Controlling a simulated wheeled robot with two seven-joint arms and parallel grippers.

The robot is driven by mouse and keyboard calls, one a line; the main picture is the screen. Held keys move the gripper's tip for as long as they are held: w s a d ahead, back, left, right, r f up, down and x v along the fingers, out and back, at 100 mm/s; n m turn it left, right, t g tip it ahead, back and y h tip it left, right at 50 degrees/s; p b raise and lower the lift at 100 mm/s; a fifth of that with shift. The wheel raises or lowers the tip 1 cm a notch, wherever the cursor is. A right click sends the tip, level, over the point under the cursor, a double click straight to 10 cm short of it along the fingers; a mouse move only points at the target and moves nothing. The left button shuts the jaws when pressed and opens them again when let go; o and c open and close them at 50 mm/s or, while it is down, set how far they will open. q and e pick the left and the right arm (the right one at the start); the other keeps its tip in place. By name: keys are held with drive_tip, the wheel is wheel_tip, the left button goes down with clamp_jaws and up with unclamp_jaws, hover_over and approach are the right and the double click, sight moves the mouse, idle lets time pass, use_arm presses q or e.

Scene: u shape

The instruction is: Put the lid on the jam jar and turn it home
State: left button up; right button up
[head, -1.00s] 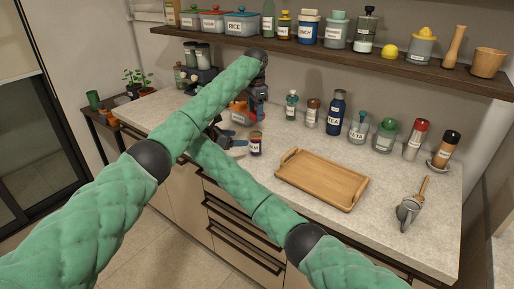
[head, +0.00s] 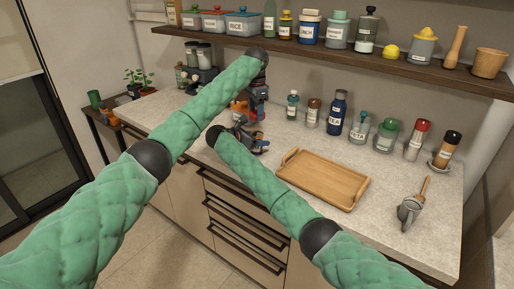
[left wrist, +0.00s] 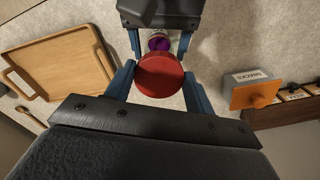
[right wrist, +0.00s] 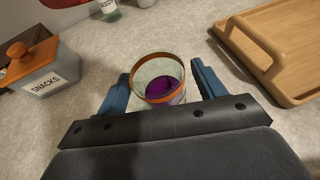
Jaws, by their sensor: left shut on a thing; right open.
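The jam jar (right wrist: 158,80) stands open on the counter in the right wrist view, with an orange rim and purple jam inside. My right gripper (right wrist: 160,74) is open, with a finger on either side of the jar. In the head view my right gripper (head: 247,137) hides most or all of the jar. My left gripper (left wrist: 160,68) is shut on the round red lid (left wrist: 160,76). In the left wrist view the jar (left wrist: 158,43) shows past the lid, between the right gripper's fingers.
A wooden tray (head: 322,181) lies to the right of the jar. A grey SNACKS box (right wrist: 40,72) with an orange lid stands on the jar's other side. Several bottles and shakers line the back of the counter, and a shelf (head: 330,58) hangs above.

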drive_tip(key=c, duration=1.5)
use_arm(q)
drive_tip(key=shift+f, duration=2.45)
use_arm(e)
drive_tip(key=shift+o, duration=0.2)
use_arm(q)
drive_tip(key=shift+s+f, duration=0.1)
drive_tip(key=shift+f, duration=0.75)
drive_tip(key=shift+a+f, duration=0.1)
drive_tip(key=shift+f, duration=0.7)
use_arm(e)
drive_tip(key=shift+s, duration=0.1)
use_arm(q)
drive_tip(key=o, duration=1)
drive_tip(key=shift+s+f, duration=0.1)
use_arm(e)
drive_tip(key=shift+r, duration=0.1)
clamp_jaws()
